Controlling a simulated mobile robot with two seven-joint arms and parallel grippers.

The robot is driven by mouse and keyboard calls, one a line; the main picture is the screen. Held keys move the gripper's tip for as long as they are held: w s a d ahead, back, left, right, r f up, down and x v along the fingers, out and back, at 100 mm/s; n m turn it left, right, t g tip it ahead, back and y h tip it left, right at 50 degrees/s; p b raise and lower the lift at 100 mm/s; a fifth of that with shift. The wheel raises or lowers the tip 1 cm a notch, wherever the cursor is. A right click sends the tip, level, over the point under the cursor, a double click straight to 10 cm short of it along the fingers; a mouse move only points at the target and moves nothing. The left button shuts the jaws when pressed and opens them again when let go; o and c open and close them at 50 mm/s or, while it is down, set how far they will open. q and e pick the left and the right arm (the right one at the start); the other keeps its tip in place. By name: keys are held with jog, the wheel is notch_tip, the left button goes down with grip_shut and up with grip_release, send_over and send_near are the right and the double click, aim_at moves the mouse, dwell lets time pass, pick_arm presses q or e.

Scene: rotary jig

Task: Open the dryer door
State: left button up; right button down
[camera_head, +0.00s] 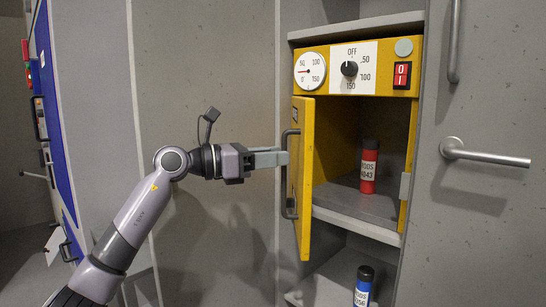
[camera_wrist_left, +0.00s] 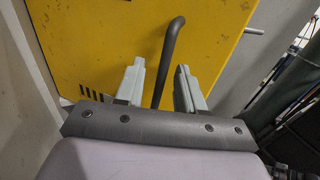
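The yellow dryer (camera_head: 402,82) has a gauge, a dial and a red switch on its top panel. Its yellow door (camera_head: 304,180) is swung out to the left, and the inside shows. A dark handle (camera_head: 289,175) runs up the door's outer face. My left gripper (camera_head: 285,158) reaches the handle from the left. In the left wrist view, its two fingers (camera_wrist_left: 158,88) are apart, with the handle bar (camera_wrist_left: 169,60) between them and gaps visible beside it. The yellow door (camera_wrist_left: 110,45) fills the background there. My right gripper is not in view.
A red bottle (camera_head: 368,167) stands on the shelf inside the dryer. A blue-labelled bottle (camera_head: 363,287) stands on the lower shelf. A grey cabinet door with a metal lever handle (camera_head: 484,154) is at the right.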

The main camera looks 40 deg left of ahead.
pick_arm(q)
jog(key=b+v, duration=0.1)
jog(key=v, duration=0.6)
jog(key=shift+b, duration=0.35)
